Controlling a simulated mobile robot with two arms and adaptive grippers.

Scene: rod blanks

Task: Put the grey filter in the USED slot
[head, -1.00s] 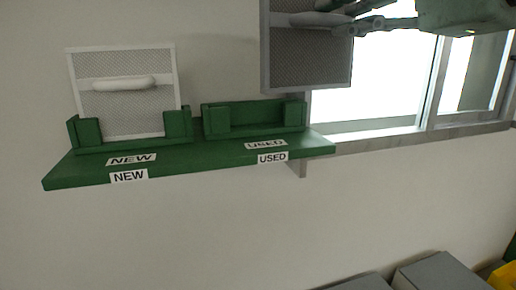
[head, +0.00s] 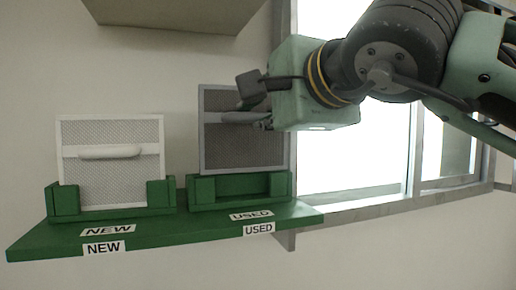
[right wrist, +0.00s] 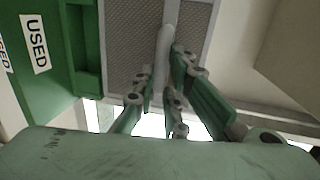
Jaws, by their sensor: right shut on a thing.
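The grey filter (head: 225,152) is a mesh panel with a grey frame and a handle. It is upright over the USED slot (head: 203,191), a green holder on the right of the shelf. Its lower edge shows at about the slot's top; I cannot tell whether it touches. My right gripper (head: 256,106) is shut on the filter's handle, coming from the right. The right wrist view shows the fingers at the handle (right wrist: 166,50), with the mesh (right wrist: 128,40) behind and the green slot to the left. My left gripper is out of view.
A white filter (head: 110,185) stands in the NEW slot (head: 64,201) on the left of the green shelf (head: 150,238). A bright window (head: 350,165) is behind my right arm. A box-like thing (head: 175,12) hangs at the top. The wall below the shelf is clear.

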